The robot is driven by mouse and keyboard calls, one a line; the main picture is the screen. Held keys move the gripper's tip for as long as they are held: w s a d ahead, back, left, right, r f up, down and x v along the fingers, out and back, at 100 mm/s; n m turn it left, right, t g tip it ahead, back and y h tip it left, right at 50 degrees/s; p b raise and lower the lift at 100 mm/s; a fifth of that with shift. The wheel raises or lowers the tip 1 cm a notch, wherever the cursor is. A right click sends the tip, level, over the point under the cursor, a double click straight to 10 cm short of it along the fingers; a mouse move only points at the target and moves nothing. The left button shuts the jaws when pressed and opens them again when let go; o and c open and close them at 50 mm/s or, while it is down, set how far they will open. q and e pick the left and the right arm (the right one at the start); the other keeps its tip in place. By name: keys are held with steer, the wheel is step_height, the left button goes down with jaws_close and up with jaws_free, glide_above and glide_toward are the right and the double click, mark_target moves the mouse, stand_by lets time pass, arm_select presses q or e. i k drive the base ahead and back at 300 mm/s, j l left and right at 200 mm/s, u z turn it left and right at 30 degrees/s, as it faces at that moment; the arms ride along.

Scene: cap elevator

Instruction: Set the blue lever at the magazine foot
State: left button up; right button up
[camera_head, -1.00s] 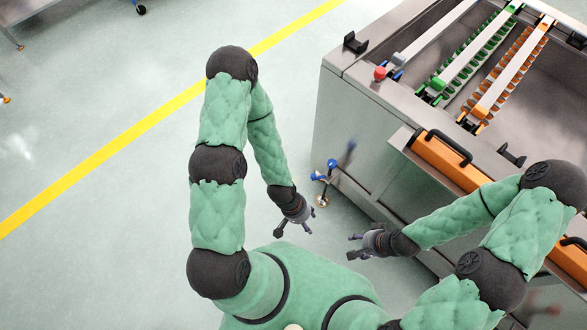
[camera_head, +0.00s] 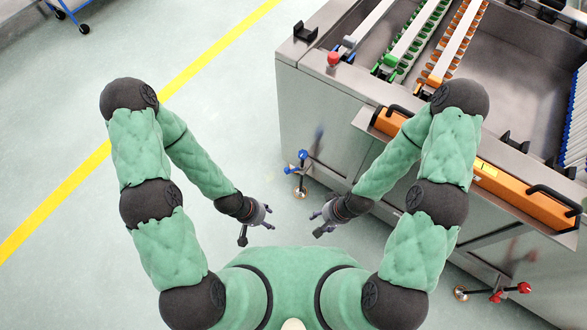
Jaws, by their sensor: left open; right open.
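A blue-ended lever (camera_head: 302,155) sits on a small foot with a round pad on the floor, at the near left corner of the metal machine (camera_head: 325,125). My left gripper (camera_head: 256,230) is open and empty, in front of the lever and to its left, well apart from it. My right gripper (camera_head: 318,222) is open and empty, in front of the lever and slightly to its right, also apart from it. Neither gripper hides the lever.
Another foot with red-ended levers (camera_head: 523,288) stands at the lower right. An orange bar (camera_head: 500,185) with black handles juts from the machine's front. Green (camera_head: 415,30) and orange (camera_head: 455,40) rails lie on top.

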mark_target(287, 170)
steer(key=i+j+z, duration=0.1)
steer(key=i+z, duration=0.15)
steer(key=z, duration=0.25)
steer(key=i+j+z, duration=0.15)
steer(key=z, duration=0.35)
steer(key=i+j, duration=0.05)
steer(key=i, duration=0.05)
